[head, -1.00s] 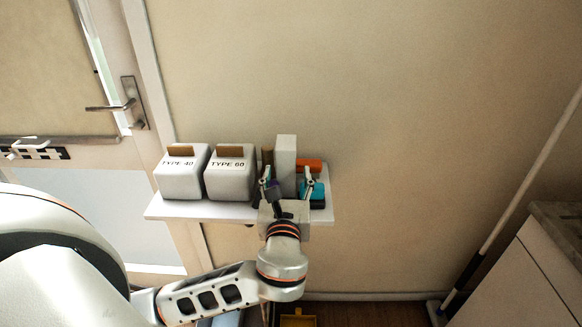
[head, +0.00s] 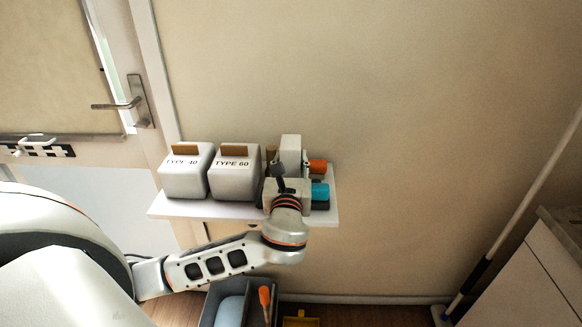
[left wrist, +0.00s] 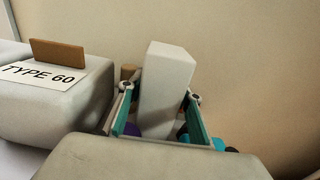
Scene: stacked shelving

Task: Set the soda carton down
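The soda carton, seen as a plain pale upright box (head: 291,147), is at the right part of the white shelf (head: 180,209). It also stands tall in the middle of the left wrist view (left wrist: 165,85). My left gripper (head: 289,165) reaches in from the front, with one finger on each side of the carton. My right gripper is not in view.
White containers labelled TYPE 40 (head: 185,177) and TYPE 60 (head: 233,179) fill the shelf's left. A brown item (head: 271,153), an orange item (head: 318,166) and a cyan item (head: 320,192) crowd the carton. A grey bin (head: 208,306) is below; the wall is behind.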

